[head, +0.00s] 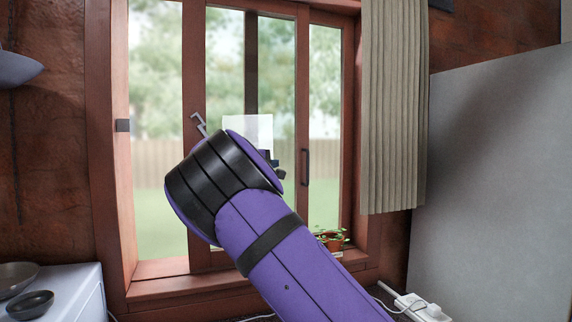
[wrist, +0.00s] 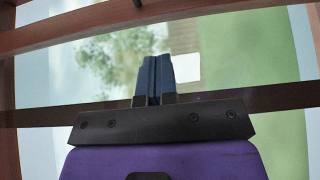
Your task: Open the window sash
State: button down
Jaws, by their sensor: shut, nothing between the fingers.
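The window has a red-brown wooden frame (head: 100,150) and glazed sashes. A sash stile (head: 196,70) stands left of centre with a grey angled handle (head: 199,123) beside it. A dark upright handle (head: 305,167) is on the right-hand stile. My gripper is mostly hidden behind my purple arm in the head view; a few dark parts (head: 279,166) show at the arm's right side, left of the dark handle. In the wrist view, my gripper (wrist: 155,62) has its blue fingers together, with nothing between them. Glass and wooden bars (wrist: 60,116) are behind it. I cannot tell whether it touches the window.
A pleated beige curtain (head: 393,110) hangs at the window's right, beside a large grey panel (head: 500,190). A potted plant (head: 331,240) stands on the sill. Dark pans (head: 30,303) rest on a white surface at lower left. A white power strip (head: 424,309) lies at lower right.

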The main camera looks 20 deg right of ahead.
send_near(297, 161)
jog(key=x, duration=0.4)
jog(key=shift+s+d+r, duration=0.2)
jog(key=shift+s, duration=0.15)
jog(key=d, duration=0.3)
jog(key=shift+s, duration=0.3)
jog(key=shift+s+d, duration=0.1)
jog(key=shift+d, duration=0.3)
jog(key=shift+d, duration=0.1)
